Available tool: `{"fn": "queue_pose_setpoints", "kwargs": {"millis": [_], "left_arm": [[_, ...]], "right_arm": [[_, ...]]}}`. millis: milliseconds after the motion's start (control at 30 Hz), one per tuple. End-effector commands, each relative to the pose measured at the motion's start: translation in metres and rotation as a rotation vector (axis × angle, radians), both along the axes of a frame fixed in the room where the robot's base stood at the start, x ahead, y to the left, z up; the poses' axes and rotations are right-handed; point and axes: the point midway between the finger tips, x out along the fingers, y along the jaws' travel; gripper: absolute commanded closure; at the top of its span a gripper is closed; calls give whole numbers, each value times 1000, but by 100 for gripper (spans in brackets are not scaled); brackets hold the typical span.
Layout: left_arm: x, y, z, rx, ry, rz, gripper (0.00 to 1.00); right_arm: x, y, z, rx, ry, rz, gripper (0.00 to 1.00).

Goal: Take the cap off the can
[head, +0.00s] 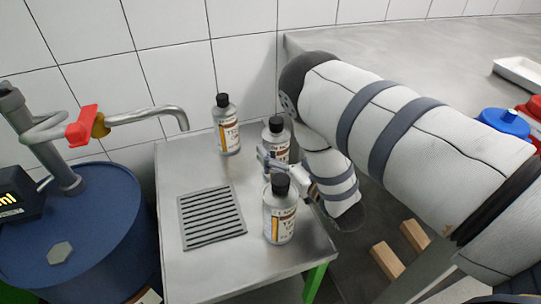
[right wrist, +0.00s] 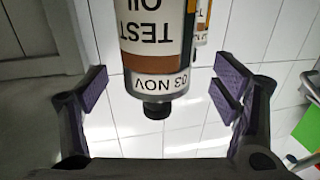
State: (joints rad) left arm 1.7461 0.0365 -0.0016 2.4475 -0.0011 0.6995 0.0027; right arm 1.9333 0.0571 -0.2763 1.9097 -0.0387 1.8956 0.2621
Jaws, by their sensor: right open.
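Three clear cans with black caps and labels stand upright on the metal bench in the head view: a back one (head: 228,130), a middle one (head: 272,148) and a front one (head: 280,222). Each has its cap on. My right gripper (head: 281,172) is by the middle and front cans, partly hidden by the front cap. In the right wrist view its fingers (right wrist: 158,92) are spread and empty. A can (right wrist: 157,55) shows upside down there, its black cap (right wrist: 157,110) in line with the finger gap. I cannot tell which can this is. My left gripper is not in view.
The bench top (head: 185,165) has a slotted drain (head: 211,215). A blue drum (head: 90,235) with a bent pipe (head: 150,112) and red valve handle (head: 82,126) stands at left. A tiled wall is behind. A blue lid (head: 505,121) and white tray (head: 520,72) are at right.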

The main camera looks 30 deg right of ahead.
Motion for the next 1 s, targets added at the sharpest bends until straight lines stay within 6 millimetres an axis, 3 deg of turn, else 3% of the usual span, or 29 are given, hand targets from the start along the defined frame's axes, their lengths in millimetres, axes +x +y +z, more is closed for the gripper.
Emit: {"fn": "queue_pose_setpoints", "kwargs": {"millis": [167, 400, 767, 1000], "left_arm": [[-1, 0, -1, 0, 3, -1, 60], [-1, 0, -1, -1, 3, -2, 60], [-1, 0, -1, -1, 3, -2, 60], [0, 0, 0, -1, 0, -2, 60]], "right_arm": [[29, -2, 3, 0, -5, 1, 19], [31, -3, 3, 1, -3, -1, 19], [31, -3, 3, 1, -3, -2, 100], [32, -3, 7, 0, -7, -2, 100]]}}
